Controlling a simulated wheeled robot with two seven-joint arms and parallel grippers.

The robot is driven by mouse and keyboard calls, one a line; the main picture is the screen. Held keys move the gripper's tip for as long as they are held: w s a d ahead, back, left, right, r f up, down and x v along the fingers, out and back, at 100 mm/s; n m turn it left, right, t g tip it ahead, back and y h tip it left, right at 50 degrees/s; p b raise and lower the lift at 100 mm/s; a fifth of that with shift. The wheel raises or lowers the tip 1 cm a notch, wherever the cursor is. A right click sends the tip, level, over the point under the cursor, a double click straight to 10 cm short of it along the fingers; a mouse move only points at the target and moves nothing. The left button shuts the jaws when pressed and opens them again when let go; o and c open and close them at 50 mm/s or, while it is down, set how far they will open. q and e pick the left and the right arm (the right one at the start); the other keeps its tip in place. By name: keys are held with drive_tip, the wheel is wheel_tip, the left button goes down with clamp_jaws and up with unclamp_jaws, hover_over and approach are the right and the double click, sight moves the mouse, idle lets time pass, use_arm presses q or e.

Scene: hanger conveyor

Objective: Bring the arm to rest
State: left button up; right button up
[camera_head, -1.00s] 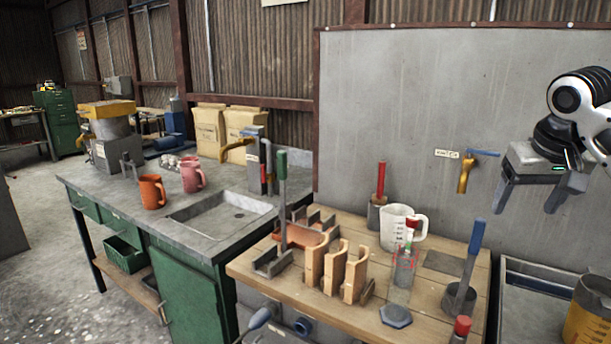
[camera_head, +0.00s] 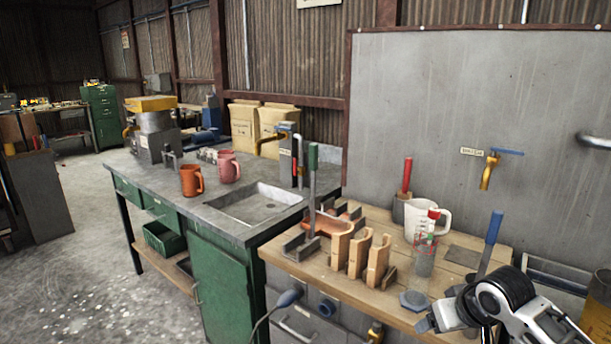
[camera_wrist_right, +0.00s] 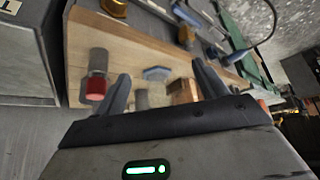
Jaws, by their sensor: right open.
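My right arm (camera_head: 520,305) comes in at the lower right of the head view, low at the near right edge of the wooden bench. Its gripper (camera_head: 438,308) points left in the picture, and part of it is hidden by the wrist. In the right wrist view the two dark fingers (camera_wrist_right: 162,85) stand apart with nothing held between them. The wooden bench top shows beyond them. My left gripper is not in view.
The wooden bench (camera_head: 462,238) holds a white jug (camera_head: 424,222), a hexagonal plate (camera_head: 413,300), wooden holders (camera_head: 358,255) and a blue-handled tool (camera_head: 493,240). A red-capped item (camera_wrist_right: 97,75) lies near one finger. A sink counter (camera_head: 262,205) stands left; open floor lies beyond.

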drive_tip(key=s+a+f+n+t+y, duration=0.1)
drive_tip(key=s+a+f, duration=0.4)
drive_tip(key=f, duration=0.1)
drive_tip(key=s+a+f+y, duration=0.1)
drive_tip(key=s+a+f, duration=0.35)
drive_tip(key=f, duration=0.25)
drive_tip(key=s+a+f+t, duration=0.2)
drive_tip(key=s+f, duration=0.2)
drive_tip(key=s, duration=1.1)
drive_tip(key=shift+s+a+t, duration=0.15)
drive_tip(key=shift+t, duration=0.15)
